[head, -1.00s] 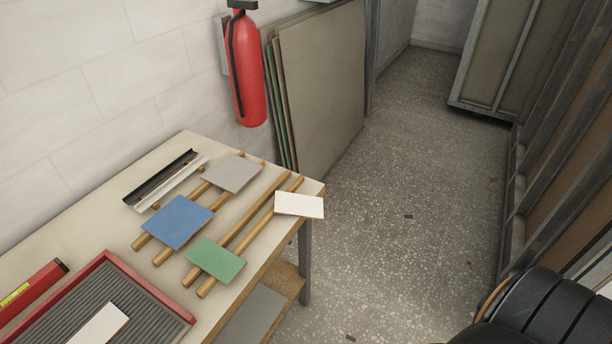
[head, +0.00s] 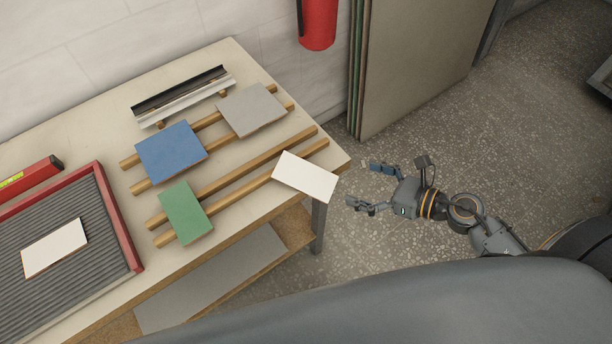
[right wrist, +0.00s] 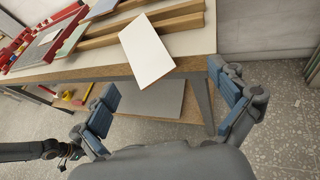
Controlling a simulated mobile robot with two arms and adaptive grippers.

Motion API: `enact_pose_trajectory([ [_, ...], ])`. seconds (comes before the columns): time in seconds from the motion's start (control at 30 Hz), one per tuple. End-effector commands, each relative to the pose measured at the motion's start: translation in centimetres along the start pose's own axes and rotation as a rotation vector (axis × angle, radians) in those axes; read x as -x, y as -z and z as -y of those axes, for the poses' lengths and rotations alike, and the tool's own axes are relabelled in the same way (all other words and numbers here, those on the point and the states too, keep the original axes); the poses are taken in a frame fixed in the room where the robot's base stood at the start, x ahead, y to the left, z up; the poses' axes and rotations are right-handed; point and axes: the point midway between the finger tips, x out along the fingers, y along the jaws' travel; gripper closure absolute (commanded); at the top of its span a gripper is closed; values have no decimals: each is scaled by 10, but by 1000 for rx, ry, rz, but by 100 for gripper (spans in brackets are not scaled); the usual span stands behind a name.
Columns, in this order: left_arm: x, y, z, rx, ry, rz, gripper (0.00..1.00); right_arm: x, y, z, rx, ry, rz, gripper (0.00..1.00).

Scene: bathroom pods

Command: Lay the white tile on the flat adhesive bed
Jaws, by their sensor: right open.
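A white tile (head: 305,176) lies across the right end of the wooden rails, jutting past the table's front edge. It also shows in the right wrist view (right wrist: 147,51), ahead of and between my open fingers. My right gripper (head: 366,186) is open and empty, to the right of this tile and apart from it. Its fingers also show in the right wrist view (right wrist: 168,105). The ribbed grey adhesive bed (head: 100,262) sits in a red frame at the left of the table. Another white tile (head: 55,247) lies on the bed.
Blue (head: 171,151), grey (head: 251,109) and green (head: 186,212) tiles lie on the rails (head: 240,187). Metal profiles (head: 184,93) lie behind them, and a red level (head: 30,173) is at left. The table leg (head: 319,224) stands below the right corner.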

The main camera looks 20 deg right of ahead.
Motion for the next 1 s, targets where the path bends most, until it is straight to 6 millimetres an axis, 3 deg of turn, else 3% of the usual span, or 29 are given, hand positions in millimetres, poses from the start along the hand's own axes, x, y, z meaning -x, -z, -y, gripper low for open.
enact_pose_trajectory([
  [0.1,-2,-3,3,1,4,5,100,5,-18,-19,225,-62,-25,3],
  [0.23,0,-4,6,0,7,6,100,2,-25,-26,321,-84,-34,3],
  [0.6,19,1,2,-1,2,0,100,-61,-24,-31,321,-83,-32,3],
  [1.0,31,6,0,-3,-1,-5,100,-99,-19,-35,318,-84,-33,3],
])
